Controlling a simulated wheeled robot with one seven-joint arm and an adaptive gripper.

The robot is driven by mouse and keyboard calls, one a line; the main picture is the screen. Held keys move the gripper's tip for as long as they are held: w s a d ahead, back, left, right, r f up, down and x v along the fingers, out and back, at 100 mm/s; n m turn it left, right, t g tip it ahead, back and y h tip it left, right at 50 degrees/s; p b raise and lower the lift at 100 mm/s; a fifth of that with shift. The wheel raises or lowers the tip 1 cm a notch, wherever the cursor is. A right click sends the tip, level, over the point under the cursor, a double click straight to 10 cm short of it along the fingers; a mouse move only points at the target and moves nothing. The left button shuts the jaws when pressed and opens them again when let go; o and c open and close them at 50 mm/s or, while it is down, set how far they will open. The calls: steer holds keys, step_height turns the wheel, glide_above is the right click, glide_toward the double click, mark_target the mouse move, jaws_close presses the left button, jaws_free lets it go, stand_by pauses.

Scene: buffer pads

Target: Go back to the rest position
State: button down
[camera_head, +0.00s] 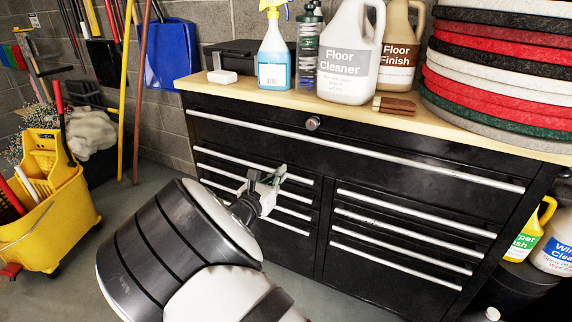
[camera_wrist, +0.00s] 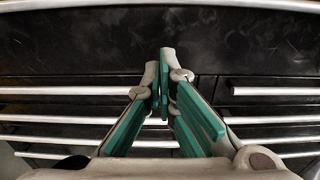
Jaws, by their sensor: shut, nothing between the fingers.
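My gripper (camera_head: 281,171) is at the upper left drawers of the black tool chest (camera_head: 325,215), in front of its face. In the wrist view my gripper (camera_wrist: 164,85) shows its two green-padded fingers meeting at the tips, with nothing between them. The drawer front and silver handles show behind the fingers. I cannot tell whether the fingertips touch the chest. My arm reaches up from the bottom of the head view.
The wooden top (camera_head: 340,112) holds a floor cleaner jug (camera_head: 347,60), a blue spray bottle (camera_head: 274,62), a floor finish jug (camera_head: 397,50) and stacked round pads (camera_head: 500,70). A yellow mop bucket (camera_head: 50,210) stands left. Grey floor between bucket and chest is clear.

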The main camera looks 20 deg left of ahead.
steer(key=w+d+r+m+g+h, duration=0.1)
steer(key=d+r+m+g+h, duration=0.35)
steer(key=d, duration=0.95)
steer(key=w+d+r+m+g+h, duration=0.15)
steer(key=d+r+m+h, duration=0.4)
steer(key=d, duration=0.75)
steer(key=s+d+r+m+g+y, duration=0.15)
steer(key=s+d+m+g, duration=0.35)
steer(key=d, duration=0.5)
steer(key=s+d+r+m+g, duration=0.3)
steer(key=s+d+m, duration=0.45)
steer(key=d, duration=0.25)
steer(key=s+d+r+m+g+y, duration=0.1)
steer(key=s+d+m+g+y, duration=0.2)
steer(key=s, duration=0.6)
steer(key=s+d+r+m+g+y, duration=0.15)
steer(key=s+d+m, duration=0.25)
steer(key=s, duration=0.4)
steer(key=s+a+f+m+t+y, duration=0.1)
steer(key=s+a+m+y, duration=0.15)
steer(key=s, duration=0.45)
steer(key=s+a+f+m+y, duration=0.2)
steer(key=s+m, duration=0.1)
steer(key=s, duration=0.5)
step_height(320, 180, up, 22)
steer(key=t+p, duration=0.3)
steer(key=p, duration=1.8)
steer(key=shift+s+r+t, duration=0.15)
steer(key=shift+r+t, duration=0.1)
steer(key=shift+t, duration=0.1)
